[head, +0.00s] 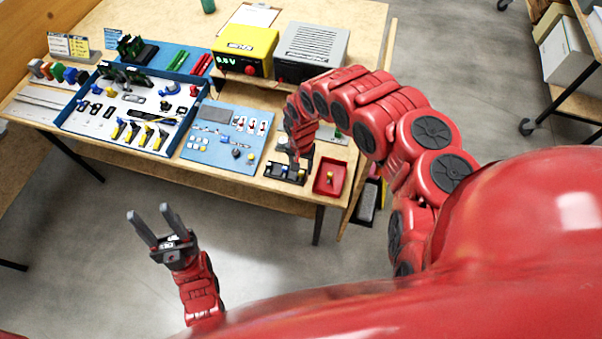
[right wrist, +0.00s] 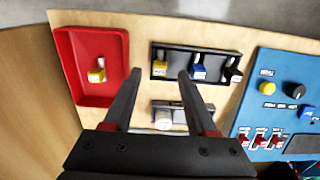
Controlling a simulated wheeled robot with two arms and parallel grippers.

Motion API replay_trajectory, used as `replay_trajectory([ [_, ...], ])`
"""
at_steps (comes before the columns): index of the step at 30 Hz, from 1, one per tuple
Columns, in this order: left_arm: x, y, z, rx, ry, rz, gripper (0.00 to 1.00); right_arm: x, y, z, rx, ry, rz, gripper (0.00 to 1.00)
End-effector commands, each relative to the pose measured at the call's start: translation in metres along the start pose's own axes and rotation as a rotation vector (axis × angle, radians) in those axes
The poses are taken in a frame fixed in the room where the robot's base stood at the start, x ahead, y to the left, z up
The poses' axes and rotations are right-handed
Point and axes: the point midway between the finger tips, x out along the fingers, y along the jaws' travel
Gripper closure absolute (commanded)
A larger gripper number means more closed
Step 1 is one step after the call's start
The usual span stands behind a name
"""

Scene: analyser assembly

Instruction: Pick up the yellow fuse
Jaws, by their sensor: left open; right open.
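Two yellow fuses show in the right wrist view. One yellow fuse (right wrist: 97,74) is in the red tray (right wrist: 122,60); the tray (head: 318,189) and its fuse (head: 330,175) also show in the head view. The other yellow fuse (right wrist: 160,68) is in the black holder (right wrist: 210,54), beside a blue one (right wrist: 198,71) and a dark one with a white label (right wrist: 231,74). My right gripper (right wrist: 160,78) is open, its fingertips either side of the holder's yellow fuse in the picture; contact cannot be told. My left gripper (head: 148,211) is open and empty, away from the table.
A pale knob-like part (right wrist: 164,120) shows between my right fingers. A blue panel (head: 206,157) with knobs and switches lies left of the holder. A blue-edged tray of tools (head: 131,130), a yellow meter (head: 244,45) and a grey box (head: 312,48) are further back.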

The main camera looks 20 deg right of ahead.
Motion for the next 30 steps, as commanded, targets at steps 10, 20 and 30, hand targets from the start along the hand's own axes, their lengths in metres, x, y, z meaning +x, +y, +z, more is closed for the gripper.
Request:
replay_trajectory([
  [10, 0.006, 0.000, -0.001, 0.000, 0.000, 0.000, 0.49, 0.026, 0.001, 0.001, 0.001, -0.001, 0.000, 0.43],
  [20, 0.006, 0.000, -0.001, 0.000, 0.000, 0.000, 0.49, 0.025, 0.001, 0.000, 0.001, 0.001, 0.000, 0.62],
  [30, 0.006, 0.000, -0.001, 0.000, 0.000, 0.000, 0.49, 0.025, 0.001, 0.000, 0.000, 0.001, 0.000, 1.00],
])
